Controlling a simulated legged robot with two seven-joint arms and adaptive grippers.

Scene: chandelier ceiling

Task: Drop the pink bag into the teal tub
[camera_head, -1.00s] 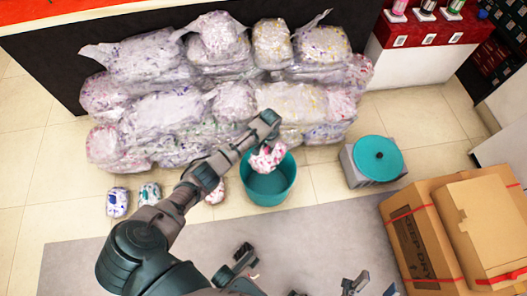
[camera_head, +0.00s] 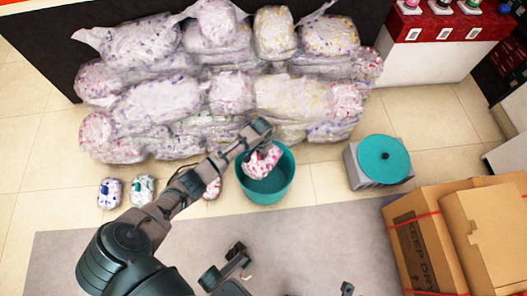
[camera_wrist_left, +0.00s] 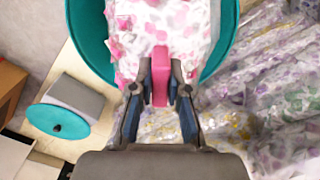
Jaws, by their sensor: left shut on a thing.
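The pink bag (camera_head: 261,162) is white with pink spots and hangs from my left gripper (camera_head: 258,137) over the mouth of the teal tub (camera_head: 266,193). In the left wrist view, my left gripper (camera_wrist_left: 160,90) is shut on a pink strip at the end of the pink bag (camera_wrist_left: 165,35). The teal tub's rim (camera_wrist_left: 88,35) curves around the bag there. The bag covers part of the tub's inside. How far down the bag reaches is hard to tell.
Large clear sacks (camera_head: 160,105) are piled behind the tub. A blue-marked bag (camera_head: 109,192) and a green-marked bag (camera_head: 143,189) lie at the left; another is partly behind my arm. A teal lid (camera_head: 384,159) sits on a grey block (camera_head: 362,176). Cardboard boxes (camera_head: 430,225) stand right.

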